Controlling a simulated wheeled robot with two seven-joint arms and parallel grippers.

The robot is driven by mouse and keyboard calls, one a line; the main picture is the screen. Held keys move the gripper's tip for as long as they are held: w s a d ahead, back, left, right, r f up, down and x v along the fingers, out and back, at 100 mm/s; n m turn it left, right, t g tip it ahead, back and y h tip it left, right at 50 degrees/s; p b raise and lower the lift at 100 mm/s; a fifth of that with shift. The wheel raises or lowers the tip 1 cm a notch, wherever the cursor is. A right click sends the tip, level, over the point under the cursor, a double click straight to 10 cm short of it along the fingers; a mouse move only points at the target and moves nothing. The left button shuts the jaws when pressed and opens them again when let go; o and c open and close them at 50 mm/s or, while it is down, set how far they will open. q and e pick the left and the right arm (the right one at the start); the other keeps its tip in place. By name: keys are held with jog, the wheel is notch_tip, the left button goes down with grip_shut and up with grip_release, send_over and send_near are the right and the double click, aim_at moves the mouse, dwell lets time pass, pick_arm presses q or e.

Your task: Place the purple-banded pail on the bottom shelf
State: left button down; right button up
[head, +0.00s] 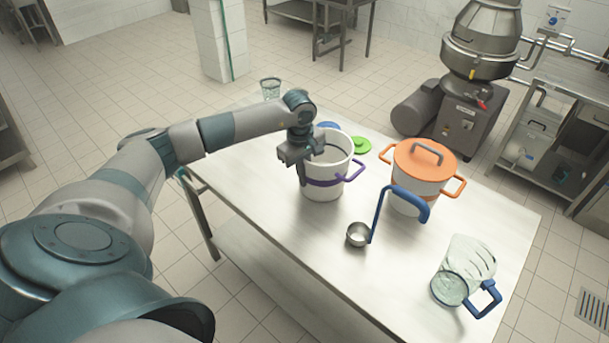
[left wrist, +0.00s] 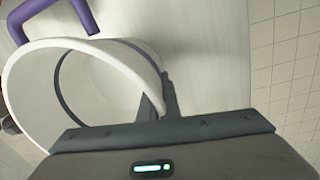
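The white purple-banded pail (head: 326,187) stands upright on the steel table, open at the top, with purple side handles. My left gripper (head: 304,172) is at the pail's left rim. In the left wrist view, the gripper's fingers (left wrist: 162,104) sit close together at the rim of the pail (left wrist: 120,52), one inside and one outside, seemingly shut on its wall. A purple handle (left wrist: 88,16) shows at the top of that view. A low shelf (head: 275,265) shows under the table. My right gripper is not in view.
On the table (head: 275,205) are an orange-lidded pot (head: 420,164), a blue-handled ladle (head: 357,234), a clear pitcher (head: 462,272), a green lid (head: 361,145) and a glass (head: 270,88). The table's front left is clear. A grey machine (head: 470,105) stands behind.

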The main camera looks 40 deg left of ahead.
pick_arm(q)
jog(key=shift+f, duration=0.15)
jog(key=c, duration=2)
grip_release()
